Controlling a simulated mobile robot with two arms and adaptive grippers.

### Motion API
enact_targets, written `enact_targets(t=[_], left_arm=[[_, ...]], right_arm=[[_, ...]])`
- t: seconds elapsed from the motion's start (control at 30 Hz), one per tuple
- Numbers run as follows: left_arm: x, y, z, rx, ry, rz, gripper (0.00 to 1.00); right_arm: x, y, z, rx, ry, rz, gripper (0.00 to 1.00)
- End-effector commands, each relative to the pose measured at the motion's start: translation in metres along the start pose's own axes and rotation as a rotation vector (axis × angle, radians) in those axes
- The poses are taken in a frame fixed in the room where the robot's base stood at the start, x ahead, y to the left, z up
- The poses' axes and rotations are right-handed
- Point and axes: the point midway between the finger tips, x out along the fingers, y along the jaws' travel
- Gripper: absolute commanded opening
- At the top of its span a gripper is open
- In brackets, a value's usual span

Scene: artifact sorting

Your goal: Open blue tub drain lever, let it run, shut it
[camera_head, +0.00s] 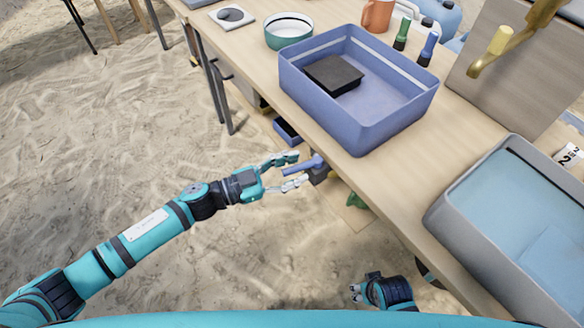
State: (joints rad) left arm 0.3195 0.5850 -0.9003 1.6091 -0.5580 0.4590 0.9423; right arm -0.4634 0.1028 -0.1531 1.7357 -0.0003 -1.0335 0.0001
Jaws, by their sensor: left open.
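The blue tub (350,132) stands on the wooden table and holds a dark flat block (333,75). A blue drain lever (298,170) sticks out to the left below the tub's near side, at a dark valve body (319,172) beside the table edge. My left gripper (293,171) is open, with one finger above and one below the lever. I cannot tell whether the fingers touch it. My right gripper (356,290) is low at the bottom, right of centre; its fingers are partly seen and their opening is unclear.
A grey tub of water (476,248) stands at the right. Sandy floor lies left of the table.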

Motion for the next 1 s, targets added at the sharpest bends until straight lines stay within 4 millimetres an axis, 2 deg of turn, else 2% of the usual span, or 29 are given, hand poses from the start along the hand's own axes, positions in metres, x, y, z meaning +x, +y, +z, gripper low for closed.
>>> enact_targets(t=[0.2,0.5,1.0], left_arm=[[0.0000,-0.0001,0.0002,0.000,0.000,0.000,0.39],[-0.0003,0.0000,0.0002,0.000,0.000,0.000,0.00],[-0.0036,-0.0016,0.0003,0.000,-0.002,-0.001,0.00]], right_arm=[[0.0003,-0.0001,0.0034,0.000,-0.007,0.000,0.40],[0.0013,0.0001,0.0051,0.001,-0.010,0.000,0.40],[0.0007,0.0009,0.0042,0.000,-0.005,0.001,0.40]])
